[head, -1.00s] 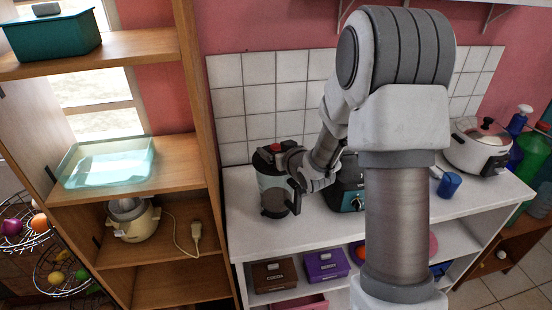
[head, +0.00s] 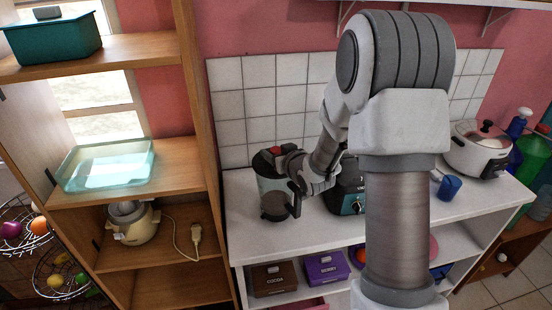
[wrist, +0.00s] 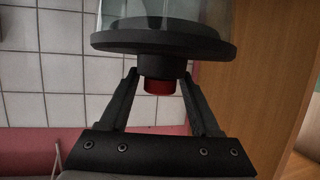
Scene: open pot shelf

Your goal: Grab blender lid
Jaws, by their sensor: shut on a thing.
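The blender (head: 273,190) stands upright at the left end of the white counter, with a clear jar and a dark handle. Its black lid (head: 262,160) is on top of the jar, with a red-topped knob (head: 275,150). In the wrist view, upside down, the lid (wrist: 163,37) shows as a wide black disc against the clear jar, its red knob end (wrist: 158,87) pointing toward my palm. My gripper (wrist: 162,70) is shut on the lid's knob, one finger on each side. In the head view my gripper (head: 284,153) is partly hidden by my wrist.
A dark appliance (head: 346,190) stands right of the blender, partly behind my arm. A blue cup (head: 449,187) and a white cooker (head: 477,150) are farther right. A wooden shelf (head: 200,150) rises close on the left. The counter's front left is clear.

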